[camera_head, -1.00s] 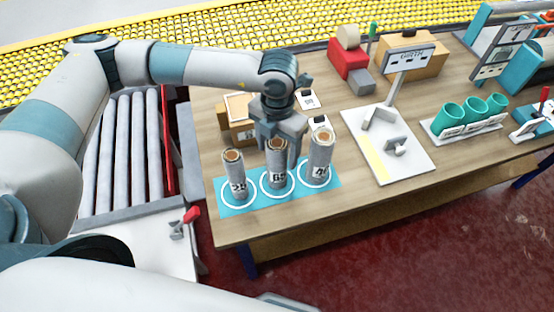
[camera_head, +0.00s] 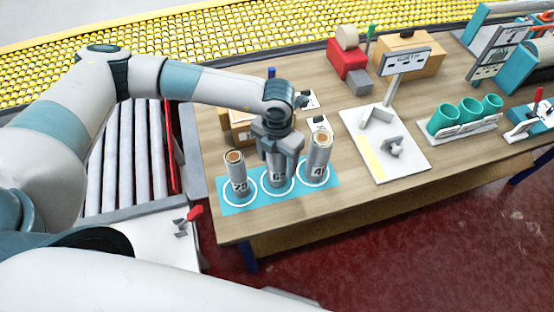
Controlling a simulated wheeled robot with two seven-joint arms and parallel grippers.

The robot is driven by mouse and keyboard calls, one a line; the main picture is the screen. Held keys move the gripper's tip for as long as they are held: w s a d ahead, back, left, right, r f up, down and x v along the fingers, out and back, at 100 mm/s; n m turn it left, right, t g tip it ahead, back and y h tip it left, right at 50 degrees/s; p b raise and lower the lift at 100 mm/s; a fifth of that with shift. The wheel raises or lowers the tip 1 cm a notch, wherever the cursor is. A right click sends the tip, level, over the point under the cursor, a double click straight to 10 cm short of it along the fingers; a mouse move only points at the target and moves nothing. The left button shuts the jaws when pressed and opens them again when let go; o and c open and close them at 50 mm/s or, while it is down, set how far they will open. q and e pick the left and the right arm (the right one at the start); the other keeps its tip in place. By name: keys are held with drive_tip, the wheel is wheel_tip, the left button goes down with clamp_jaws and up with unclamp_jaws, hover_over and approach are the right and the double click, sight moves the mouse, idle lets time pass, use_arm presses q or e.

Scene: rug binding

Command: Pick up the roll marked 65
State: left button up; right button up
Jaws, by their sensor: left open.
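Three grey rolls stand upright in white rings on a blue mat (camera_head: 229,209) at the table's near left corner. The middle roll (camera_head: 278,176) bears a label that reads like 65. My left gripper (camera_head: 280,157) is open and points down over this roll, its fingers around or just beside the upper part; the roll's top is hidden by the gripper. I cannot tell whether the fingers touch it. The left roll (camera_head: 238,172) and the right roll (camera_head: 319,155) stand close on either side. My right gripper is not in view.
A cardboard box (camera_head: 239,128) stands behind the rolls. A white board with a sign (camera_head: 407,62) is to the right, then teal cups (camera_head: 447,119) in a holder. A red tape dispenser (camera_head: 347,62) is at the back.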

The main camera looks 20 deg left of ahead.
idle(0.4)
use_arm(q)
drive_tip(key=c, duration=1.2)
drive_tip(key=shift+r+b, duration=0.5)
drive_tip(key=shift+r, duration=0.1)
wheel_tip(320, 180, up, 8)
drive_tip(key=b, duration=0.3)
drive_tip(key=shift+f, duration=0.25)
drive_tip(key=shift+r, duration=0.65)
